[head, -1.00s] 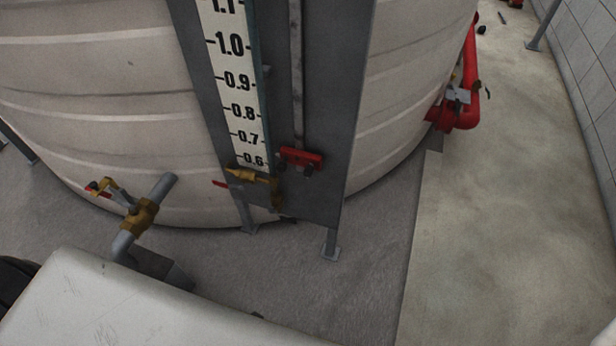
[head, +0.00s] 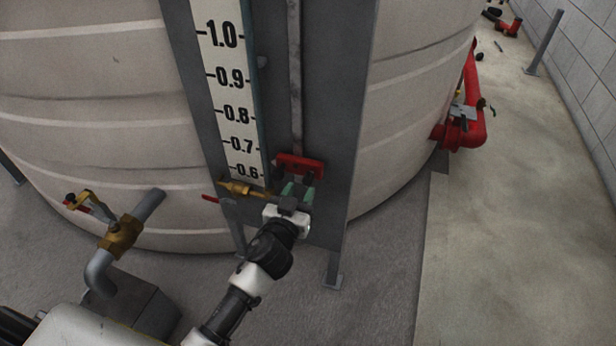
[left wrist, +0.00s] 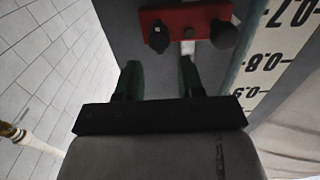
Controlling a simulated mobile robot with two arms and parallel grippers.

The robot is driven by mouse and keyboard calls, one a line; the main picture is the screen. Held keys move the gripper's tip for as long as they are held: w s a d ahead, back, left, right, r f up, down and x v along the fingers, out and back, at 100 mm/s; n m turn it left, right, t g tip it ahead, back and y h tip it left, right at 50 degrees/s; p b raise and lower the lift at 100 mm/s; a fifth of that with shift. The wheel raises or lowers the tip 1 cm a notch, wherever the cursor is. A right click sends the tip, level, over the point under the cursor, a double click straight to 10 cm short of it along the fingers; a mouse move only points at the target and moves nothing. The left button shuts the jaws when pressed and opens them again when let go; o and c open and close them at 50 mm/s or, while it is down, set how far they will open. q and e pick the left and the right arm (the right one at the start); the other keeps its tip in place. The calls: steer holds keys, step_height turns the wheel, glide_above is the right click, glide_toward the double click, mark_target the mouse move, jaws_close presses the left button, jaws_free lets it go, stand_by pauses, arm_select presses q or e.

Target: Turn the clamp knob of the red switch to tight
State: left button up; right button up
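The red switch (head: 300,164) is a small block on the grey panel, right of the level scale. In the left wrist view the red switch (left wrist: 185,20) is near the top, with a dark knob (left wrist: 159,38) on its left part and another dark knob (left wrist: 222,35) at its right end. I cannot tell how tight either is. My left gripper (head: 298,188) is just below and in front of the switch. In the left wrist view the green fingers of my left gripper (left wrist: 159,66) are apart and empty, with the left knob beyond the gap. My right gripper is not in view.
A brass valve (head: 240,188) with a red handle sits just left of my gripper. A larger brass valve on a grey pipe (head: 122,236) stands at lower left. The white tank (head: 90,120) curves behind the panel.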

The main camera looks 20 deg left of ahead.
mark_target(307, 179)
arm_select(q)
steer(key=w, duration=0.6)
steer(key=shift+w+d, duration=0.1)
steer(key=shift+d, duration=0.05)
steer(key=shift+c, duration=0.3)
jaws_close()
